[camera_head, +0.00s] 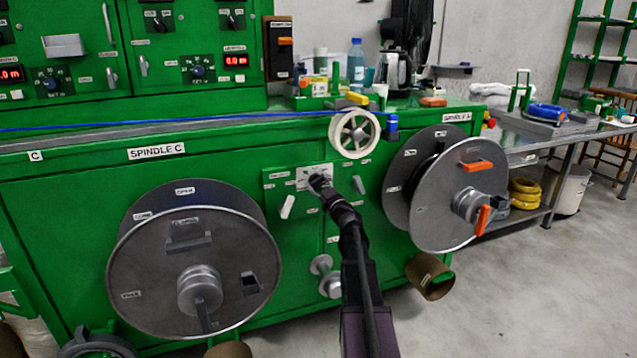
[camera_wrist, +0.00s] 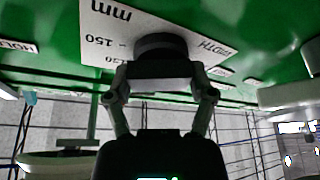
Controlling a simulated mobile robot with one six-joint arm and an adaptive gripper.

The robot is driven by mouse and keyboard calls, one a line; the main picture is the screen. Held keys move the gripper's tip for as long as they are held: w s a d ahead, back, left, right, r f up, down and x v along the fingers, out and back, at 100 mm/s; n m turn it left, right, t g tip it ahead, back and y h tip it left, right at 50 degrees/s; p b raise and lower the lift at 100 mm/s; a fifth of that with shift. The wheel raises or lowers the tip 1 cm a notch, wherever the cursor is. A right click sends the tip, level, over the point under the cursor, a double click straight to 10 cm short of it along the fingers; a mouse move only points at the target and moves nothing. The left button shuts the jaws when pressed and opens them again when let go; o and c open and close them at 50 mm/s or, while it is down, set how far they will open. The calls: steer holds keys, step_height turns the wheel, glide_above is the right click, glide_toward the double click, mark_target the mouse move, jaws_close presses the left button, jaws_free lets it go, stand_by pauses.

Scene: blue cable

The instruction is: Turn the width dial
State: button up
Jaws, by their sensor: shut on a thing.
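The width dial (camera_wrist: 160,44) is a dark round knob on a white scale plate (camera_wrist: 105,25) with "mm", "150" and "WIDTH" printed on it. The plate is fixed to the green machine front, and it also shows in the head view (camera_head: 303,172). My gripper (camera_wrist: 161,72) reaches up to the dial from below in the wrist view, its two fingers shut on it. In the head view my gripper (camera_head: 319,183) covers most of the dial. The dial's pointer and exact setting are hidden.
A large grey reel (camera_head: 150,265) stands left of the dial and another (camera_head: 430,205) with orange handles stands right. A white lever (camera_head: 287,207) sits just left below the plate. A white pulley wheel (camera_head: 366,146) and a blue cable (camera_head: 230,117) are above.

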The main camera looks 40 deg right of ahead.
steer(key=shift+w+d+r+n+g+y+p, duration=0.15)
steer(key=shift+n+y+p, duration=0.15)
steer(key=shift+n, duration=0.55)
steer(key=shift+d+f+n+g+y+p, duration=0.15)
steer(key=shift+n+y, duration=0.15)
steer(key=shift+n, duration=0.5)
steer(key=shift+w+r+n+g+y+p, duration=0.1)
steer(key=shift+n+y+p, duration=0.2)
steer(key=shift+n, duration=0.55)
steer(key=o, duration=1.1)
steer(key=shift+s+a, duration=0.1)
steer(key=shift+a, duration=0.05)
steer(key=shift+s+a, duration=0.1)
